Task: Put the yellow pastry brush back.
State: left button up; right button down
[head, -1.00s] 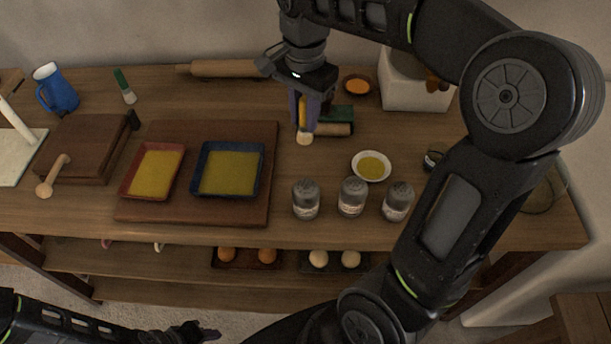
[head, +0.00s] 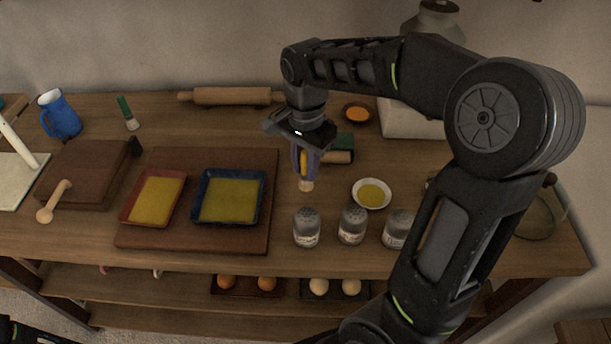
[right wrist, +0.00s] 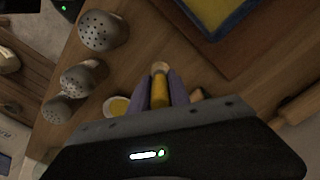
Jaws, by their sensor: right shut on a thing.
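The yellow pastry brush (head: 304,164) is between the fingers of my right gripper (head: 306,172), held upright with its pale tip (head: 306,185) pointing down. The tip is over the bare table behind the shakers; I cannot tell whether it touches the wood. In the right wrist view the brush (right wrist: 160,92) sits between the two purple-grey fingers (right wrist: 178,92). A green-handled brush (head: 127,113) is at the back left. A green and wooden item (head: 343,156) lies just behind my right gripper, partly hidden. My left gripper is out of view.
Several shakers (head: 306,228) stand in front of the brush, a white bowl of yellow liquid (head: 371,193) to its right. A red tray (head: 153,197) and a blue tray (head: 229,197) lie on a board (head: 190,238) to the left. A rolling pin (head: 230,96) lies behind.

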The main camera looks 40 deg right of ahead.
jog(key=shift+f, duration=1.85)
jog(key=shift+f, duration=0.15)
jog(key=c, duration=1.2)
grip_release()
notch_tip(320, 180, up, 12)
jog(key=shift+r, duration=0.15)
